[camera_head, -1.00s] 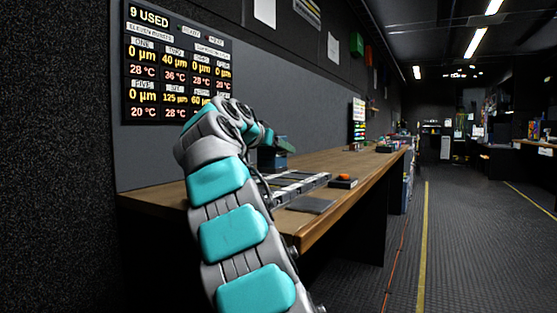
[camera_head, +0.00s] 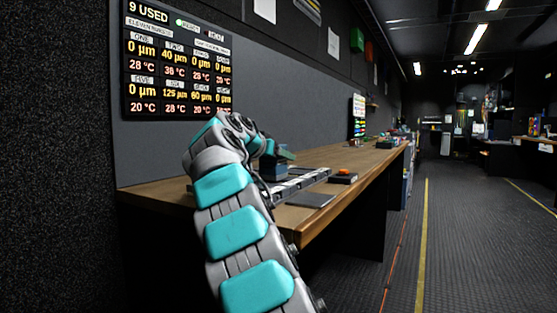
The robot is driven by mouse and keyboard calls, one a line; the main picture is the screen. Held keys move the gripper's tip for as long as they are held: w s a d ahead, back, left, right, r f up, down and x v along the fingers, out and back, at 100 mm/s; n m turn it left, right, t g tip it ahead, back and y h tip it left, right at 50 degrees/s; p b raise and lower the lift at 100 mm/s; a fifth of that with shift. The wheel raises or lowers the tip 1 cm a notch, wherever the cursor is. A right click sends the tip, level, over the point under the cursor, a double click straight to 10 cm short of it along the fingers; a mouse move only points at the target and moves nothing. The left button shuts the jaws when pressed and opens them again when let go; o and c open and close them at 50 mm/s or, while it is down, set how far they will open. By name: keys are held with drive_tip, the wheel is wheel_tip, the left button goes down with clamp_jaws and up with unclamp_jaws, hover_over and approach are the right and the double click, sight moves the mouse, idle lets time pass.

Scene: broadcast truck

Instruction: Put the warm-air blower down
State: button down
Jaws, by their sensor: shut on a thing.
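My arm reaches up from the bottom of the view and bends over the left part of the wooden workbench (camera_head: 335,158). My gripper (camera_head: 279,157), small and partly hidden by my own wrist, is at the far end of the arm. It is shut on a dark blue, blocky thing, which I take for the warm-air blower (camera_head: 273,171). The blower is just over or on the bench behind a grey slotted rail (camera_head: 300,183). I cannot tell whether its underside touches the bench, as the arm and rail hide it.
A dark flat pad (camera_head: 311,200) and a small black box with an orange knob (camera_head: 343,177) lie near the bench's front edge. A readout panel (camera_head: 177,62) hangs on the wall behind. Bare bench top lies right of the rail; more items stand farther along.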

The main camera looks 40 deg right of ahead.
drive_tip(key=shift+f, duration=0.2)
unclamp_jaws()
idle(0.3)
drive_tip(key=shift+r, duration=0.3)
drive_tip(key=v, duration=1.2)
drive_tip(key=shift+w+a, duration=0.1)
